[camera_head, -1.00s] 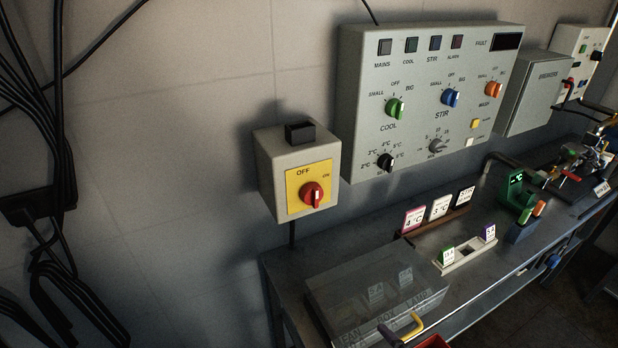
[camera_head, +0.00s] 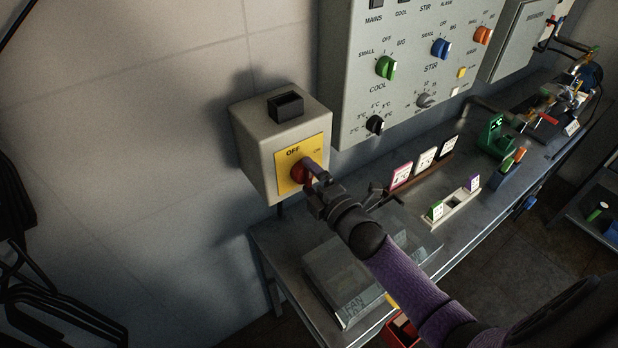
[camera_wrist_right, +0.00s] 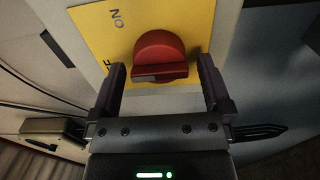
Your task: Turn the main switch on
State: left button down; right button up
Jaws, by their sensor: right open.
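The main switch is a red rotary knob (camera_head: 301,171) on a yellow plate (camera_head: 290,181) marked OFF and ON, on the front of a grey wall box (camera_head: 262,150). My right gripper (camera_head: 314,178) is at the knob and partly hides it in the head view. In the right wrist view the red knob (camera_wrist_right: 161,58) sits between the two dark fingers of my right gripper (camera_wrist_right: 162,88). The fingers are open, with a gap on each side of the knob. Where the knob points is hard to tell in the head view. My left gripper is not in view.
A large grey control panel (camera_head: 400,25) with coloured knobs is on the wall to the right. Below it a metal bench (camera_head: 290,262) holds a clear-lidded box (camera_head: 350,290), a card holder (camera_head: 455,212) and a green device (camera_head: 492,140). Black cables (camera_head: 40,300) hang at the left.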

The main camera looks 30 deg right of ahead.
jog(key=shift+w, duration=0.3)
jog(key=c, duration=1.2)
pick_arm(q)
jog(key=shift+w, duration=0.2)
pick_arm(e)
jog(key=shift+o, duration=0.2)
